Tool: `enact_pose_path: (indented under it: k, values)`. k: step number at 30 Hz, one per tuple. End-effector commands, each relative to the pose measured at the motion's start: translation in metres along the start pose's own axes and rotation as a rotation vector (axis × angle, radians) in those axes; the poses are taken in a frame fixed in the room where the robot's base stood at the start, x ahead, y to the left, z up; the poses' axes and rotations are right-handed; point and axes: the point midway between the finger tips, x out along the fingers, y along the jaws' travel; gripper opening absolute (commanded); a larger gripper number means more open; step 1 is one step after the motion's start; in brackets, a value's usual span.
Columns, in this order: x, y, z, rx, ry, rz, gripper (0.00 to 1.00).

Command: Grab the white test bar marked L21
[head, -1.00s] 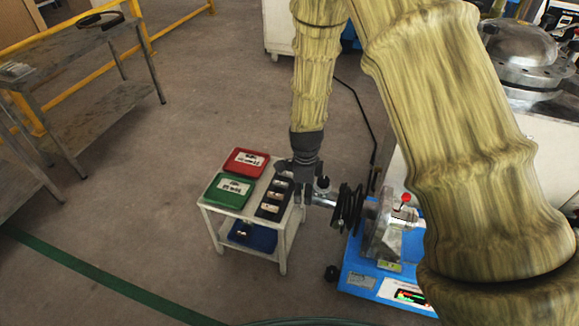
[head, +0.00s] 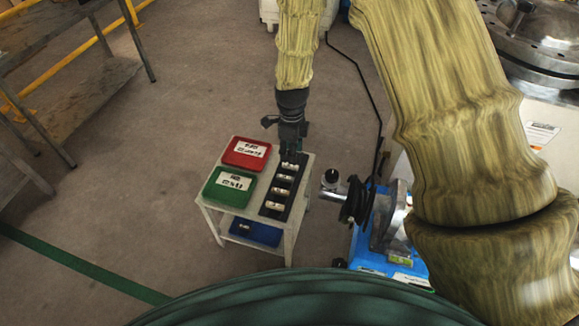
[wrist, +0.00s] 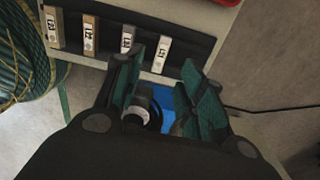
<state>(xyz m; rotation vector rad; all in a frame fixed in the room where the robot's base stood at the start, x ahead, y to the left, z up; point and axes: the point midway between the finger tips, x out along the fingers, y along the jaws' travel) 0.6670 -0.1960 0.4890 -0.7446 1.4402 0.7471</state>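A row of several test bars lies in a black holder strip (head: 272,213) on a small white side table. In the wrist view the far-right bar (wrist: 161,55) is white and its label seems to read L21, though the print is small. The white bar beside it (wrist: 127,39) and the two tan bars (wrist: 88,34) (wrist: 53,27) carry other labels, hard to read. My gripper (wrist: 163,59) is open and empty, with its fingertips apart near the far-right bar. In the head view my gripper (head: 291,154) hangs above the far end of the row, partly hiding the farthest bar.
A red tray (head: 246,153) and a green tray (head: 229,187) stand left of the strip on the table (head: 299,205). A blue tray (head: 255,232) is on the lower shelf. A machine with a black knob (head: 357,201) stands close to the right.

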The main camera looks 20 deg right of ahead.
Motion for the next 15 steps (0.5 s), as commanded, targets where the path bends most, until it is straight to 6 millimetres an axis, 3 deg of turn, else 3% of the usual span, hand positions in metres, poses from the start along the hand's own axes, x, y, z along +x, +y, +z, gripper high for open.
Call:
enact_pose_path:
  k: [15]
  values:
    - [0.055,-0.001,-0.003,-0.002,0.0,0.0,0.39]
